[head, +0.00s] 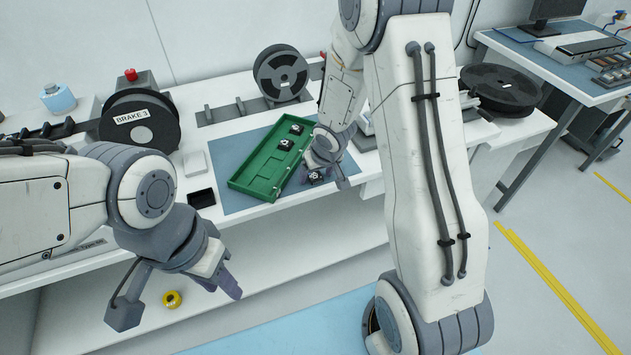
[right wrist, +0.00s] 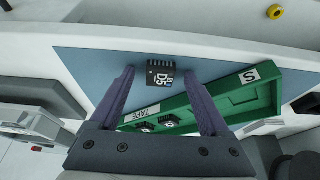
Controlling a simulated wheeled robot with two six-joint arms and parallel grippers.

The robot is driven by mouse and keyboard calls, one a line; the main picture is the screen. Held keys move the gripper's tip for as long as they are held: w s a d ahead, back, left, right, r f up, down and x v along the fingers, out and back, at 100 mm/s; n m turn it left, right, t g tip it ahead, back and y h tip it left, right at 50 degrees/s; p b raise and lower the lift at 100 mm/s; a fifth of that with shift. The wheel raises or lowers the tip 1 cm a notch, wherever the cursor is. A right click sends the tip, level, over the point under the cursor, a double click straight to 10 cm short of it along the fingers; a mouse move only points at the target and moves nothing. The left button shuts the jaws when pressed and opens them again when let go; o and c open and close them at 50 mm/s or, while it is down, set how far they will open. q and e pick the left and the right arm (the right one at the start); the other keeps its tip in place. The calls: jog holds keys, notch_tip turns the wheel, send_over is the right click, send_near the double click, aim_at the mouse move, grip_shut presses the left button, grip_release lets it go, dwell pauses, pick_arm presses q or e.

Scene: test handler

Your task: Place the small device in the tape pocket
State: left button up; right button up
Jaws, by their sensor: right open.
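A small black device (right wrist: 160,74) marked D5 lies on the blue mat beside the green tray; the head view shows it too (head: 315,177). My right gripper (right wrist: 157,84) is open, its purple fingertips on either side of the device, apart from it in the picture. The green tray (head: 262,171) has a section labelled TAPE (right wrist: 139,116) with two black devices near it, and an empty section labelled S (right wrist: 249,76). My left gripper (head: 220,284) hangs in front of the bench; whether it is open is unclear.
A reel marked BRAKE 3 (head: 140,122) stands left of the mat (head: 234,146), and another reel (head: 281,73) stands behind it. A small black box (head: 201,199) sits at the bench's front edge. A yellow roll (head: 172,299) lies on the lower shelf.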

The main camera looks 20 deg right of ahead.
aim_at(317, 178)
jog(key=shift+r, duration=0.1)
grip_shut()
jog(key=shift+r+p, duration=0.85)
jog(key=shift+p, duration=0.05)
notch_tip(317, 178, up, 3)
jog(key=p, duration=0.3)
jog(key=shift+r, duration=0.2)
jog(key=s+d+r+p, duration=0.5)
jog(key=s+d+r, duration=0.1)
jog(key=s+d, duration=0.1)
jog(key=shift+s+d, duration=0.4)
jog(key=shift+s, duration=0.35)
